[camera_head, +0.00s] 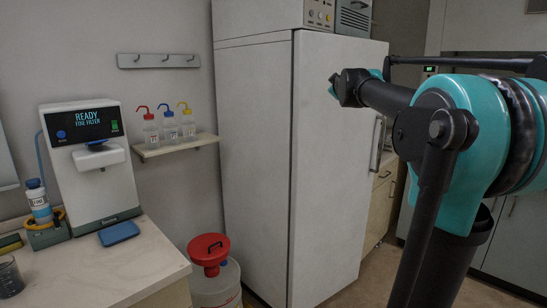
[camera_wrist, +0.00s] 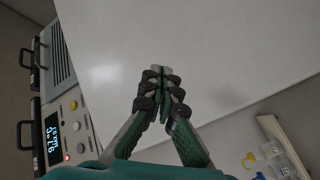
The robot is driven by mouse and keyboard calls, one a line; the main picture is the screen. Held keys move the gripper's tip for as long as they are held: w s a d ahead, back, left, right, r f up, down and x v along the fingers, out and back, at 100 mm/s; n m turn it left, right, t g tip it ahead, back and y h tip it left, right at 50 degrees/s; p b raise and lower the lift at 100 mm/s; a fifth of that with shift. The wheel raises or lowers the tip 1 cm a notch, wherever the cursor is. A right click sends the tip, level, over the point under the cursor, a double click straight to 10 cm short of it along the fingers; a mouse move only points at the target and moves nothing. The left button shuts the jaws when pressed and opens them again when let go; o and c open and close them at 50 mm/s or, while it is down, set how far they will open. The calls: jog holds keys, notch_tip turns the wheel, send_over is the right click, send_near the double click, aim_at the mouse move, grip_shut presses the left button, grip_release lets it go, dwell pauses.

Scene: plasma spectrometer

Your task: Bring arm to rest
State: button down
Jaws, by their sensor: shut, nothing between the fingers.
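My gripper (camera_wrist: 161,75) is shut and empty in the wrist view, its two fingers meeting in front of a plain pale surface. In the head view my teal and black arm is raised on the right. The end of the arm (camera_head: 345,88) is in front of the tall white cabinet (camera_head: 250,150), and the fingertips are too small to make out there. Whether the gripper touches the cabinet cannot be told from these views, but nothing is held.
A shelf (camera_head: 178,147) holds wash bottles with red, blue and yellow tops. A white machine (camera_head: 110,185) reading "READY" stands on the left bench (camera_head: 110,270). A jug with a red funnel (camera_head: 209,250) is on the floor before the cabinet. A control panel (camera_wrist: 60,130) shows in the wrist view.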

jog(key=s+f+m+g, duration=0.2)
jog(key=s+f, duration=0.3)
jog(key=f, duration=0.6)
jog(key=s+f+m+g, duration=0.1)
jog(key=s+f+g, duration=0.2)
jog(key=s+f, duration=0.5)
jog(key=s+f+m+g, duration=0.2)
jog(key=s+f, duration=0.1)
jog(key=f, duration=1)
jog(key=s+a+f+m+g, duration=0.2)
jog(key=s+f+g, duration=0.1)
jog(key=s+f, duration=0.9)
jog(key=s+a+f+m+g+y, duration=0.1)
jog(key=s+a+f+g, duration=0.1)
jog(key=s+f, duration=1)
jog(key=s+g, duration=0.1)
jog(key=s, duration=0.2)
jog(key=shift+s+m, duration=0.2)
jog(key=shift+m, duration=0.2)
